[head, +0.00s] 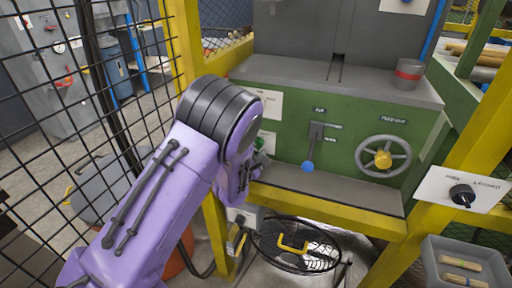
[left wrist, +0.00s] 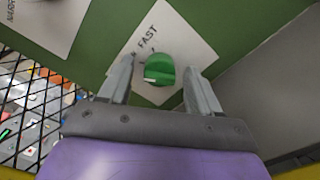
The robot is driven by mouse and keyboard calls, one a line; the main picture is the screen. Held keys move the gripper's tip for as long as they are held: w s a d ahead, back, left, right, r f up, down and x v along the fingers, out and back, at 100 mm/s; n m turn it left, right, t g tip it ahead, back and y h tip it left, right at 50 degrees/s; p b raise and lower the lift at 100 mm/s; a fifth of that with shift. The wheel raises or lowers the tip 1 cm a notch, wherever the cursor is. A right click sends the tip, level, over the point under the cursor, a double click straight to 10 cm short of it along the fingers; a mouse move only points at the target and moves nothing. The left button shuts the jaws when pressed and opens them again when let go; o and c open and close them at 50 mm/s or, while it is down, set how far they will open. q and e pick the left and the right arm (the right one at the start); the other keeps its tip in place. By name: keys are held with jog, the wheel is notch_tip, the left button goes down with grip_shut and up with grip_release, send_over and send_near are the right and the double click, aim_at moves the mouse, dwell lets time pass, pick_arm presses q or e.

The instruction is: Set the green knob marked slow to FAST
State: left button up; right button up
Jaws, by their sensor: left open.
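The green knob (left wrist: 159,70) sits on a white label plate (left wrist: 180,35) on the green panel. The word FAST is readable on the plate above the knob; other lettering at the left is partly covered by a finger. A pale mark shows on the knob's lower left. My left gripper (left wrist: 160,78) is open, with one finger on each side of the knob and a gap visible on both sides. In the head view the knob (head: 259,143) shows only in part beside my purple left arm, which hides most of its plate. My right gripper is out of view.
The green panel also carries a blue-tipped lever (head: 308,166) and a handwheel (head: 384,158). A yellow post (head: 478,135) bears a black selector knob (head: 462,195). A black mesh fence (head: 115,110) stands at the left. A grey bin (head: 466,249) holds wooden pieces.

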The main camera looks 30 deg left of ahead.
pick_arm(q)
jog(key=shift+w, duration=0.1)
jog(key=c, duration=1)
jog(key=shift+c, duration=0.2)
jog(key=shift+m, duration=0.4)
jog(key=m+p, duration=0.1)
jog(key=m, duration=0.3)
jog(key=shift+m, duration=0.3)
jog(key=m, duration=0.6)
jog(key=shift+m, duration=0.3)
jog(key=shift+f, duration=0.1)
jog(key=o, duration=1)
